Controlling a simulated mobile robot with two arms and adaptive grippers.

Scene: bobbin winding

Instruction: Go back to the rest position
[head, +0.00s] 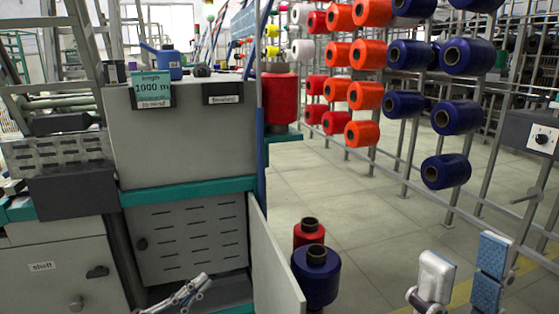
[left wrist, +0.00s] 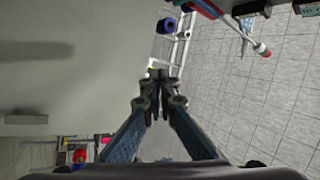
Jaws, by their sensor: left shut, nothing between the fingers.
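My left gripper (head: 188,293) is low in the head view, in front of the machine's open lower compartment. In the left wrist view its fingertips (left wrist: 160,88) meet with nothing between them, so it is shut and empty. My right gripper (head: 462,262) is at the lower right of the head view. Its two blue and white padded fingers stand apart with floor showing between them, and it holds nothing visible. Its base is cut off by the frame's lower edge.
The grey machine (head: 190,130) stands at left with its lower door (head: 272,255) swung open. A navy bobbin (head: 316,275) and a red bobbin (head: 308,232) stand beside the door. A creel of orange (head: 367,54) and navy bobbins (head: 446,171) is at right. Tiled floor (head: 375,225) lies clear between.

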